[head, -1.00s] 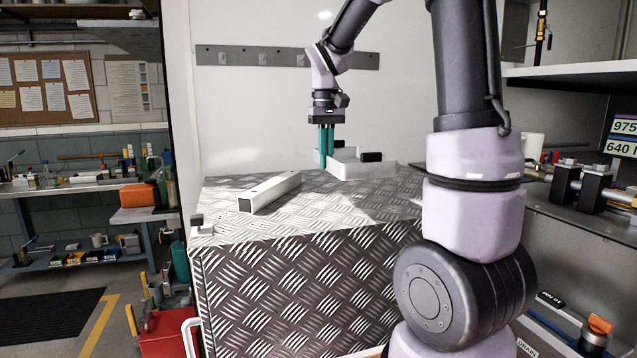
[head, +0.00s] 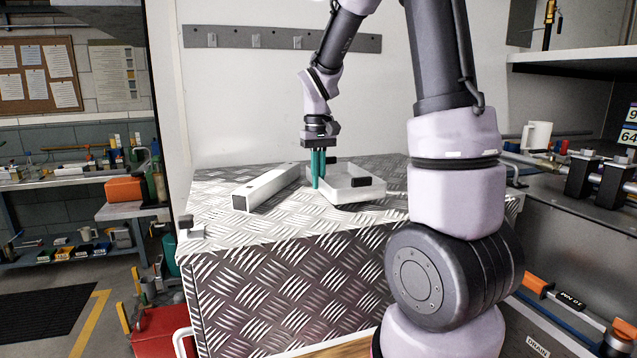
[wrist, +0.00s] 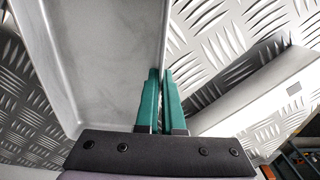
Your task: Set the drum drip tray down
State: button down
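The drum drip tray (head: 372,193) is a shallow pale grey tray with black grips, over the top of the tread-plate chest (head: 290,225). It looks about level. I cannot tell whether its underside touches the plate. My gripper (head: 318,184) points down at the tray's left wall, its green fingers closed on that wall. In the wrist view, the tray's inside (wrist: 105,60) fills the upper left, and the wall runs up to the nearly closed fingers (wrist: 163,78). The fingers hide part of the wall.
A long grey bar (head: 266,188) lies on the chest to the left of the tray, with a narrow gap. A small dark fitting (head: 187,224) sits at the front left corner. A wall with a hook rail (head: 280,38) stands behind. Bare plate lies in front of the tray.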

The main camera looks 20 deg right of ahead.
jog(key=shift+f, duration=0.5)
jog(key=c, duration=1)
grip_release()
jog(key=shift+f, duration=0.15)
jog(key=shift+c, duration=0.2)
